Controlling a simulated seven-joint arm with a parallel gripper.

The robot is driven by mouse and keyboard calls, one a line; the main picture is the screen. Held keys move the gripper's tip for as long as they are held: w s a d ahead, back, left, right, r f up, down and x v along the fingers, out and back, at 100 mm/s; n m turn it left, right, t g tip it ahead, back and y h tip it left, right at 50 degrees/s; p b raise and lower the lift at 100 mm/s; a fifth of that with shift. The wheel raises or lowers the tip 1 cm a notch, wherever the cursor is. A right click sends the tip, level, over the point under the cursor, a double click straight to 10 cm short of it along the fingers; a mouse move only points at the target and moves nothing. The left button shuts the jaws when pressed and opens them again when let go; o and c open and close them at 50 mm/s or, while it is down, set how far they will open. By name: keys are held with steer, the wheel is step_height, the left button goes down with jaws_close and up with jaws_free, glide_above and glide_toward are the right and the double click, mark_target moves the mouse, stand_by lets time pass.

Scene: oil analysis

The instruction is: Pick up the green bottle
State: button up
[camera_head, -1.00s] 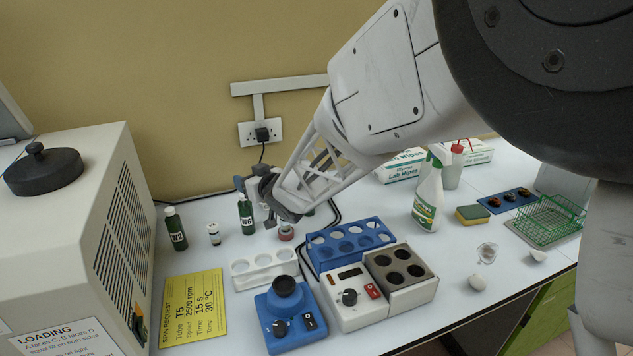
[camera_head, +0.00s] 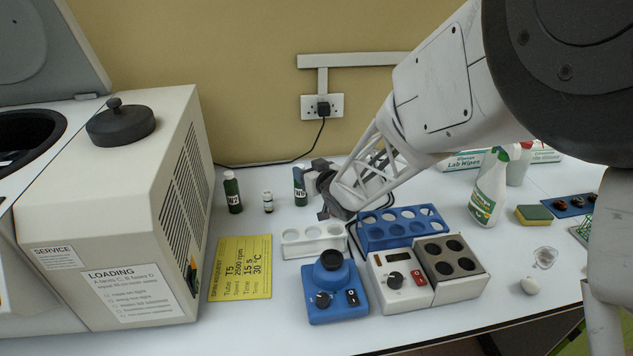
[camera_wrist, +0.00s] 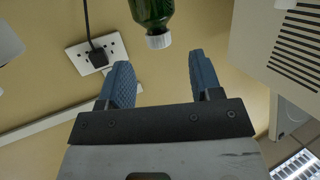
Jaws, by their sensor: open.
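Two dark green bottles with pale labels stand upright on the white bench in the head view. One green bottle (camera_head: 232,192) stands at the left, beside the grey machine. The other green bottle (camera_head: 300,188) stands just left of my gripper (camera_head: 318,188). My gripper is open, with no bottle between its fingers. In the wrist view, a green bottle (camera_wrist: 152,10) with a white cap shows at the top edge, cap downward in the picture. It lies beyond the blue fingers of my gripper (camera_wrist: 160,78), apart from them. Most of that bottle is out of frame.
A small vial (camera_head: 268,202) stands between the bottles. A white rack (camera_head: 313,247), blue rack (camera_head: 402,243) and blue mixer (camera_head: 340,292) sit in front of my gripper. The grey machine (camera_head: 120,200) fills the left. A wall socket (camera_head: 322,106) is behind.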

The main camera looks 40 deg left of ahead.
mark_target(300, 166)
steer(key=shift+f, duration=0.45)
steer(key=shift+a, duration=0.1)
steer(key=shift+x, duration=2.4)
steer(key=shift+f, duration=0.15)
jaws_close()
